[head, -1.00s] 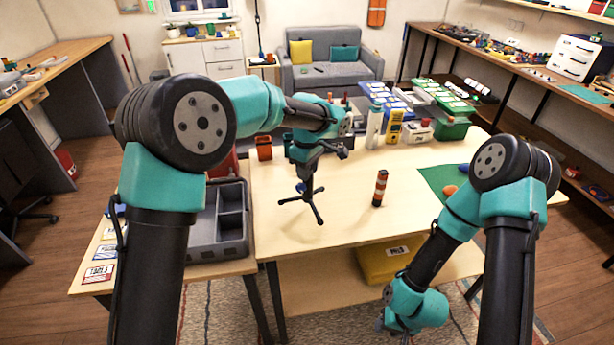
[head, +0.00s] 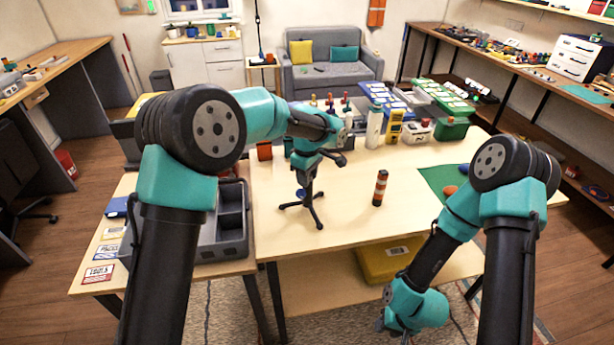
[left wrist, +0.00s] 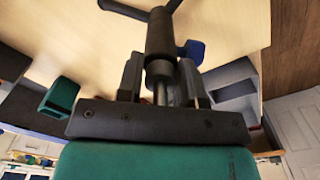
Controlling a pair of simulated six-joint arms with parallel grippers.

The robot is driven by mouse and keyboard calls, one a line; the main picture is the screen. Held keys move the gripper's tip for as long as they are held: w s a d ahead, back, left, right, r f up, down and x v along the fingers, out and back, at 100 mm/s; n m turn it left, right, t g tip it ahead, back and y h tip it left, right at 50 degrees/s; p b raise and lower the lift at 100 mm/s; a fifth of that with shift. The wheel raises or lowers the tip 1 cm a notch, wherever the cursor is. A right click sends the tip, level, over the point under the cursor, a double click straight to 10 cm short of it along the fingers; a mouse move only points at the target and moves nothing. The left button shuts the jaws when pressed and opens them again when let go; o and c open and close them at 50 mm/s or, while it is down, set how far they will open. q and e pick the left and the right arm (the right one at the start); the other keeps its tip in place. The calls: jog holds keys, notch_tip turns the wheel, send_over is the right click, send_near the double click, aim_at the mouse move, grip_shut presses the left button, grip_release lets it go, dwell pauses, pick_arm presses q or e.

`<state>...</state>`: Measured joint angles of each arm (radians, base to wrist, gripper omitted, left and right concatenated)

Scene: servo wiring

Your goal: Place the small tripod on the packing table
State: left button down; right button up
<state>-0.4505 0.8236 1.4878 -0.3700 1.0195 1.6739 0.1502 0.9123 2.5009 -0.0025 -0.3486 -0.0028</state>
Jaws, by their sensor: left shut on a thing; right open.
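The small black tripod (head: 304,197) is upright over the light wooden packing table (head: 350,220), legs spread. Its feet look to be at the tabletop, but I cannot tell whether they all touch. My left gripper (head: 306,160) is above it and shut on its upper part. In the left wrist view the tripod's dark column (left wrist: 160,45) runs between the two fingers (left wrist: 160,85), with a blue knob (left wrist: 193,50) beside it. My right gripper (head: 385,325) hangs low at the front of the table, away from the tripod and open; its fingers are hardly visible.
A striped orange-and-black cylinder (head: 380,188) stands right of the tripod. A grey divided tray (head: 232,215) is to the left. Bottles, boxes and a green bin (head: 450,129) fill the back. A green mat (head: 437,180) lies at right. The front middle of the table is clear.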

pick_arm(q)
jog(key=shift+f, duration=0.1)
jog(key=c, duration=0.8)
grip_release()
notch_tip(320, 180, up, 12)
jog(key=shift+r, duration=0.15)
dwell(0.4)
